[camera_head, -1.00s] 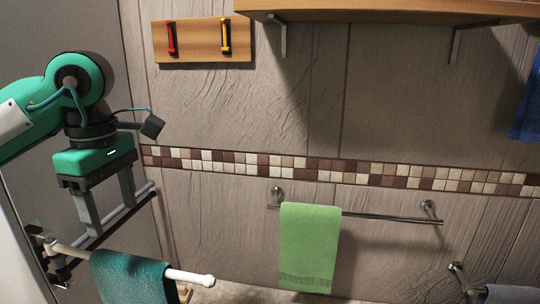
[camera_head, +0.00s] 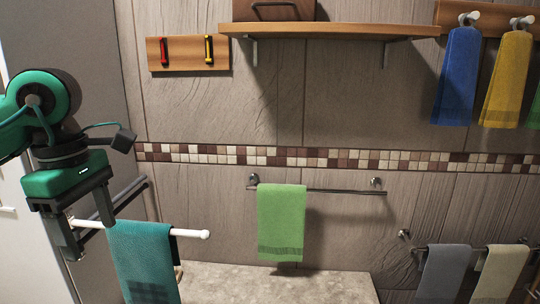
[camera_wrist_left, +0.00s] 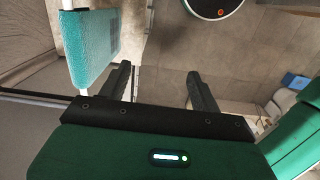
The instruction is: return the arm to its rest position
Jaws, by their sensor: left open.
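My left gripper (camera_head: 88,238) is at the left of the head view, fingers pointing down, open and empty. It is beside the left end of a white rod (camera_head: 190,233), which a teal towel (camera_head: 142,265) hangs over. The left wrist view shows the two fingers (camera_wrist_left: 160,78) apart with nothing between them. The teal towel (camera_wrist_left: 90,45) is at the upper left there, apart from the fingers. My right gripper is not in view.
A green towel (camera_head: 281,222) hangs on a wall bar (camera_head: 345,191). Grey (camera_head: 444,272) and cream towels (camera_head: 500,272) hang lower right; blue (camera_head: 457,75) and yellow towels (camera_head: 505,80) hang on pegs. A shelf (camera_head: 330,31) juts out above. A stone ledge (camera_head: 280,284) lies below.

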